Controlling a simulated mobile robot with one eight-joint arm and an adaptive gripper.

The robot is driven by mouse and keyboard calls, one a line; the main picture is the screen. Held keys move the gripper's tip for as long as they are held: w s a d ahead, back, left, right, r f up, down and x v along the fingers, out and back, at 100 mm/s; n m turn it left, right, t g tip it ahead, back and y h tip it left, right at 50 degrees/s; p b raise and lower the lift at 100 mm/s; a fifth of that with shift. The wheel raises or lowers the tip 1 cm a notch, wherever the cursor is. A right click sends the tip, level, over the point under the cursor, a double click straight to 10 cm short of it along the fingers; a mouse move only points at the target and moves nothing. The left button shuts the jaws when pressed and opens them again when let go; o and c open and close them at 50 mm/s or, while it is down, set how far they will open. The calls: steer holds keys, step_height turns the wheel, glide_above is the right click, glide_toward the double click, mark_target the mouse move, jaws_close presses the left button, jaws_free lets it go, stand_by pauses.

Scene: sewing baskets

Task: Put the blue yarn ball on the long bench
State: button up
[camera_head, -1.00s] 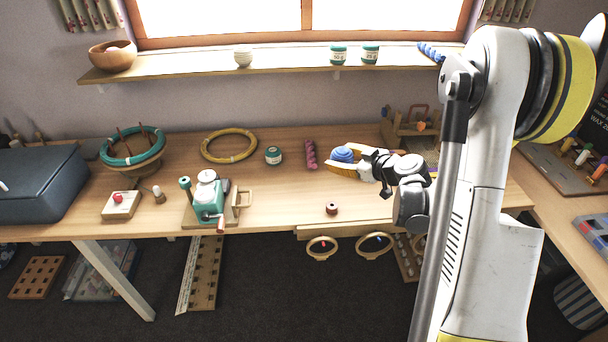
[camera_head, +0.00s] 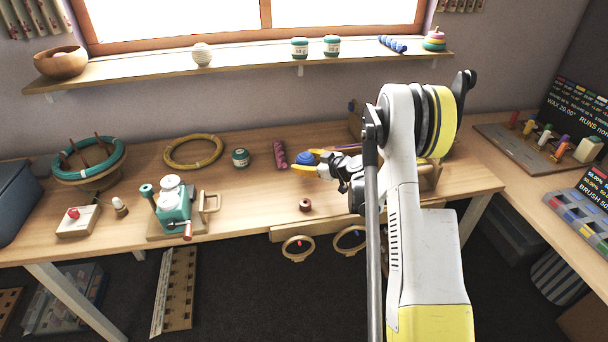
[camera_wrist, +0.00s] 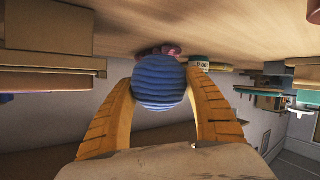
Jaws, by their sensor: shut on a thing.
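The blue yarn ball (camera_head: 305,158) is a ridged round ball over the back half of the long bench (camera_head: 250,205), beside the dark pink skein. My gripper (camera_head: 309,160) is shut on it, with an orange-yellow finger on each side. In the wrist view the blue yarn ball (camera_wrist: 160,82) sits between the two curved fingers of my gripper (camera_wrist: 160,90). I cannot tell whether the ball touches the bench top. My arm hides part of the bench's right side.
A small dark red spool (camera_head: 305,205) lies nearer the front edge. A yellow hoop (camera_head: 193,152) and a green winder (camera_head: 174,205) are farther left. Bare bench lies between them.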

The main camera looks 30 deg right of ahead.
step_height(320, 180, down, 4)
steer(key=shift+f+b, duration=0.15)
steer(key=shift+b, duration=1.05)
steer(key=shift+r, duration=0.2)
steer(key=shift+f, duration=0.2)
steer(key=o, duration=0.9)
steer(key=shift+c, duration=0.2)
